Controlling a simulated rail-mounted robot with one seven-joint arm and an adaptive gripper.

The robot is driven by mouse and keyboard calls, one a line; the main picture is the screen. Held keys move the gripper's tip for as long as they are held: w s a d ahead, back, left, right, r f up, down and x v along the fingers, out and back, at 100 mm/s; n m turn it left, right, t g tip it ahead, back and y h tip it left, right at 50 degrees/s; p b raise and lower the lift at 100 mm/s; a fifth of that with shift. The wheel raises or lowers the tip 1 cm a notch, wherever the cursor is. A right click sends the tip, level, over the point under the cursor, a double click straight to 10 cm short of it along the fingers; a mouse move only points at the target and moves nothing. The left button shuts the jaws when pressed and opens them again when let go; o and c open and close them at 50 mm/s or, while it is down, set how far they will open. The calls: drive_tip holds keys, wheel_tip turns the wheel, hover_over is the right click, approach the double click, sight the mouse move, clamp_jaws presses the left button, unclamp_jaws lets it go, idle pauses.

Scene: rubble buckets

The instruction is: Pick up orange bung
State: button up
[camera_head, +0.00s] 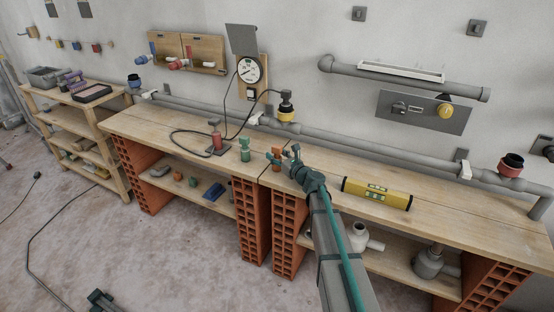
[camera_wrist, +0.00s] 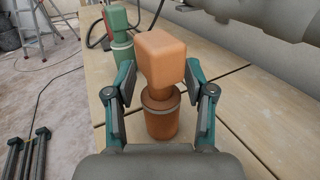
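The orange bung (camera_wrist: 161,85) stands upright on the wooden bench, with a block-shaped top and a rounder lower body. In the head view the orange bung (camera_head: 277,153) shows just beyond my gripper's fingers. My gripper (camera_wrist: 161,93) is open, with one teal finger on each side of the bung. Gaps show between the fingers and the bung in the wrist view. My gripper (camera_head: 283,157) reaches over the bench from the front in the head view.
A green bung (camera_head: 245,149) stands left of the orange one; it also shows behind it in the wrist view (camera_wrist: 118,35). A red piece (camera_head: 217,138) on a dark plate stands further left. A yellow level (camera_head: 377,194) lies to the right. Grey pipes (camera_head: 350,150) run along the wall.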

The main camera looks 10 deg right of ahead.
clamp_jaws()
